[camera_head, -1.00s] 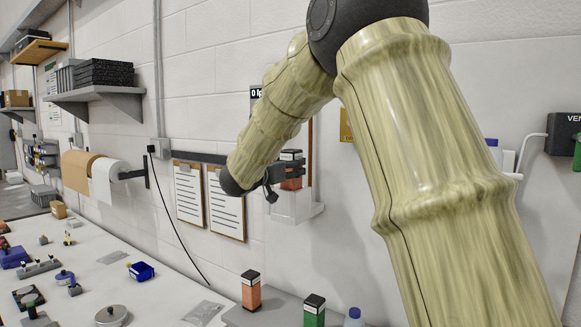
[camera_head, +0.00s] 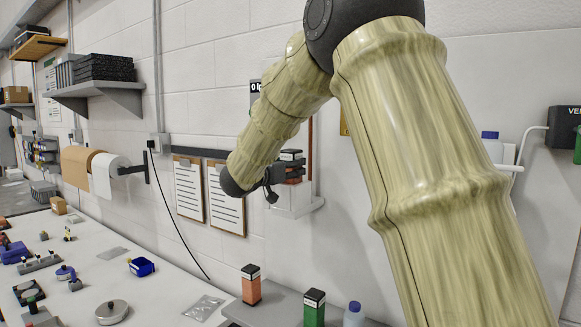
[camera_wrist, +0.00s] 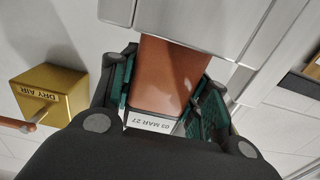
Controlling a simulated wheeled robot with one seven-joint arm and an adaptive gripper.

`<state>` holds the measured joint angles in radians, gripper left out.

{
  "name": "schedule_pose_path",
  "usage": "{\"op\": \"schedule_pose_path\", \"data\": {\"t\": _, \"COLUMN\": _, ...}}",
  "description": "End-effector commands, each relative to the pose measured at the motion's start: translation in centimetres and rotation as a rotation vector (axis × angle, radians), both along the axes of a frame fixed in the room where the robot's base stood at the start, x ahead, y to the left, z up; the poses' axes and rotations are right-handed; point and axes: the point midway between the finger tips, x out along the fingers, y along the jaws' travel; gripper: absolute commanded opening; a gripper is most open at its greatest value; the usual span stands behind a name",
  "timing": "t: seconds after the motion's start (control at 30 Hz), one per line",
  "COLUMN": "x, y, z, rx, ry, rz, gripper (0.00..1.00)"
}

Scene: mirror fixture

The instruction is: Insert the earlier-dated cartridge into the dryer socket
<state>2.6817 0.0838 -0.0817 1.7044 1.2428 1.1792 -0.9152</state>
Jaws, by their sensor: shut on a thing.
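My gripper (camera_head: 272,184) is shut on an orange-brown cartridge (camera_head: 291,173) with a dark, white-banded cap, held upright at the wall. In the wrist view the cartridge (camera_wrist: 167,75) sits between the green finger pads of my gripper (camera_wrist: 165,100), and its label reads "03 MAR 27". Its far end meets the edge of a pale grey fixture (camera_wrist: 190,22), which seems to be the dryer socket; how far it is inside is hidden. The fixture also shows in the head view (camera_head: 290,205). Another orange cartridge (camera_head: 251,288) stands on the grey stand; its date is unreadable.
A green cartridge (camera_head: 314,311) and a capped bottle (camera_head: 353,315) stand beside the orange one. A gold "DRY AIR" box (camera_wrist: 48,92) with a copper pipe is close beside my gripper. Clipboards (camera_head: 226,203) hang left of the fixture. My arm hides much wall.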

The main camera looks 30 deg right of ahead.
Motion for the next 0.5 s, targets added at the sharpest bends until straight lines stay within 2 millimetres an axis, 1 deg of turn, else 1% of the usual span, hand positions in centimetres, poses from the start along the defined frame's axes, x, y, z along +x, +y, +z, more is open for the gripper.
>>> {"op": "schedule_pose_path", "data": {"t": 0.5, "x": 0.00, "y": 0.00, "z": -0.99, "rx": -0.001, "ry": 0.000, "rz": 0.000, "gripper": 0.16}}
